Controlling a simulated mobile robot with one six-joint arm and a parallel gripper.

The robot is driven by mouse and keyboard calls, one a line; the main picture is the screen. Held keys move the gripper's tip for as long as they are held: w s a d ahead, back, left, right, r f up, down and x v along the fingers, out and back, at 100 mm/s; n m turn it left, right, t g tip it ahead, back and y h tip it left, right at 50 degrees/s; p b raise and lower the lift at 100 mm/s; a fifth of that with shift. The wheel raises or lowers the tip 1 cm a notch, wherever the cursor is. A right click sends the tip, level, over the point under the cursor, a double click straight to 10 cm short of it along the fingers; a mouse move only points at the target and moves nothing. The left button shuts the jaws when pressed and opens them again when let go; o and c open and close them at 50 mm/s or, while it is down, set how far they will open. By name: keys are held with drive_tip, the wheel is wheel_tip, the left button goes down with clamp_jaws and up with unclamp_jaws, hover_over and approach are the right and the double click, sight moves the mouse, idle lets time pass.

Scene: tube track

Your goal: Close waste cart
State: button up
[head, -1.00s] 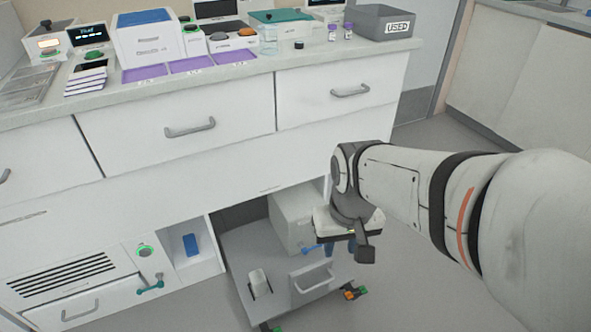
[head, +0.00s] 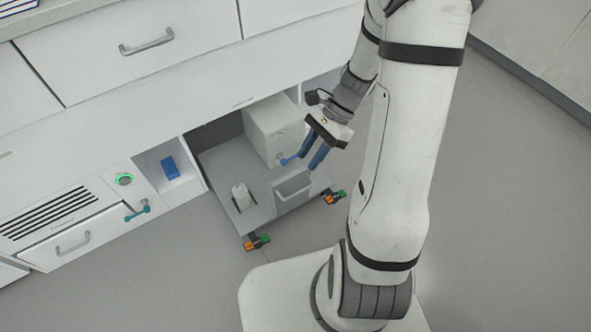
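The grey waste cart (head: 215,164) stands partly pulled out of the bay under the bench, on casters with orange and green parts. Its front has a recessed handle or bin panel (head: 293,187). A white box (head: 270,128) sits at the back of the cart, with a blue lever (head: 285,161) on its near side. My gripper (head: 313,160) hangs over the right part of the cart, beside the blue lever. Its two blue fingers are apart, with nothing seen between them. I cannot tell whether a finger touches the lever.
A small white container (head: 241,196) stands in the cart. To the left are an open cubby with a blue object (head: 170,168), a green-ringed button (head: 124,179), a teal lever (head: 137,212) and a vented drawer (head: 75,240). The floor (head: 210,270) before the cart is free.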

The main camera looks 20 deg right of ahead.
drive_tip(key=w+d+f+m+t+y, duration=0.2)
drive_tip(key=f+m+y, duration=0.1)
drive_tip(key=f+m, duration=0.35)
drive_tip(key=w+d+f+m+t+y, duration=0.1)
drive_tip(key=w+f+m+y, duration=0.15)
drive_tip(key=f+m, duration=0.4)
drive_tip(key=m+t+y, duration=0.2)
drive_tip(key=m+t, duration=0.6)
drive_tip(key=m, duration=0.7)
approach(300, 192)
drive_tip(key=w+a+f, duration=0.1)
drive_tip(key=a, duration=0.1)
drive_tip(key=b+x, duration=0.1)
drive_tip(key=x, duration=0.6)
drive_tip(key=shift+w+a+b, duration=0.25)
drive_tip(key=shift+a+b, duration=0.1)
drive_tip(key=shift+b, duration=0.05)
clamp_jaws()
